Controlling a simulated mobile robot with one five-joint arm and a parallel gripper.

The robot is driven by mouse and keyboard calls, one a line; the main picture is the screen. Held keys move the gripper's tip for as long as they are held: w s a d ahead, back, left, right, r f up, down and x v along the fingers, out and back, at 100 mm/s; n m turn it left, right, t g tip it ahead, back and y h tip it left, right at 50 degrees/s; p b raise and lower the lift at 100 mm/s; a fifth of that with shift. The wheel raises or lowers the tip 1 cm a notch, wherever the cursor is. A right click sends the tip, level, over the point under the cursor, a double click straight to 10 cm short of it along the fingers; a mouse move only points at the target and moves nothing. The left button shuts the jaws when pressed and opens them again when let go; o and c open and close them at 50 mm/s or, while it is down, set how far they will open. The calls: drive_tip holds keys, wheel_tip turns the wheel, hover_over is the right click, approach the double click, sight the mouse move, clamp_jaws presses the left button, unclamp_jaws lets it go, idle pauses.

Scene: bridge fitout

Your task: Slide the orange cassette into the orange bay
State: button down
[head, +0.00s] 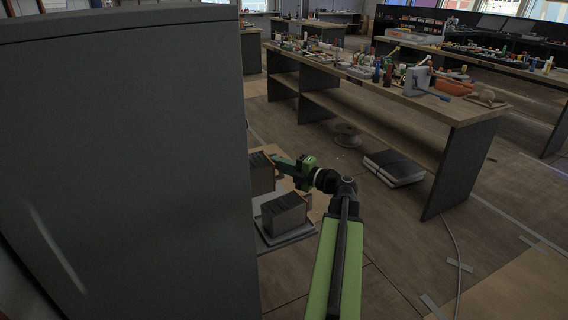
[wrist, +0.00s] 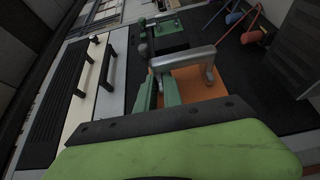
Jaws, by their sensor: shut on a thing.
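In the wrist view my gripper (wrist: 160,88) shows green fingers shut at the grey metal handle (wrist: 184,60) of the orange cassette (wrist: 198,86). The cassette's orange face shows behind the handle, partly covered by the handle and my gripper. In the head view my gripper (head: 288,164) is beside the right edge of a tall dark cabinet, and I cannot make out the cassette there. I cannot pick out the orange bay in either view.
In the wrist view, cream and grey panels with black handles (wrist: 82,72) stand left of the cassette. In the head view the tall cabinet (head: 125,150) blocks the left side. Dark ribbed blocks (head: 284,213) sit below my gripper. A cluttered workbench (head: 470,108) stands at right; a cable crosses the floor.

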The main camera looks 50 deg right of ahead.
sight(268, 174)
drive_tip(key=shift+w+a+f+b, duration=0.1)
drive_tip(key=shift+w+a, duration=0.3)
drive_tip(key=shift+a, duration=0.6)
drive_tip(key=shift+w+a+f+b, duration=0.1)
drive_tip(key=shift+w+a, duration=0.25)
drive_tip(key=shift+a, duration=0.7)
drive_tip(key=shift+w+a+f+b, duration=0.1)
drive_tip(key=shift+w+a, duration=0.3)
drive_tip(key=shift+a, duration=0.6)
drive_tip(key=shift+f, duration=0.2)
drive_tip(key=c, duration=1.4)
unclamp_jaws()
